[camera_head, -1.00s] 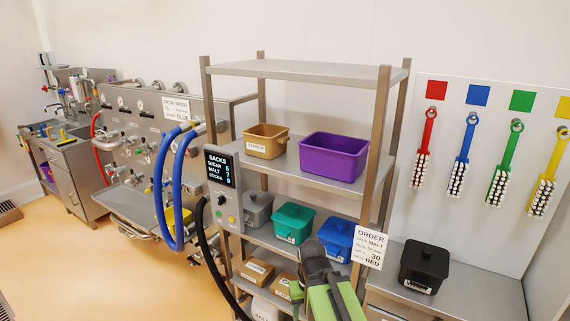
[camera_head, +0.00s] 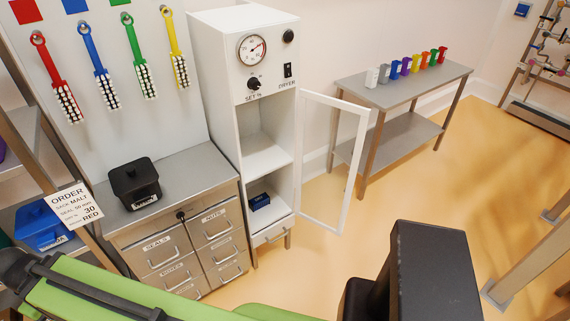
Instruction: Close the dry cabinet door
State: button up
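The dry cabinet (camera_head: 224,110) is a tall white unit with a dial, a knob and a switch on its top panel. Its door (camera_head: 359,163), a white frame with a clear pane, stands wide open, swung out to the right. Two shelf levels show inside, and a small dark blue box (camera_head: 260,201) sits on the lower one. My green arm crosses the bottom of the view. A dark block of my own body is at the bottom centre right. My gripper's fingertips are not in view.
A steel drawer unit (camera_head: 205,168) with a black lidded bin (camera_head: 135,183) stands left of the cabinet. A side table (camera_head: 410,129) with several coloured scoops or cups stands behind the door to the right. Open orange floor (camera_head: 500,150) lies right of the door. A metal frame leg stands far right.

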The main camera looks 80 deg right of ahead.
aim_at(304, 94)
jog(key=u, duration=0.05)
jog(key=k, duration=1.75)
jog(key=z, duration=3.35)
jog(key=i, duration=3.75)
jog(key=u, duration=3.05)
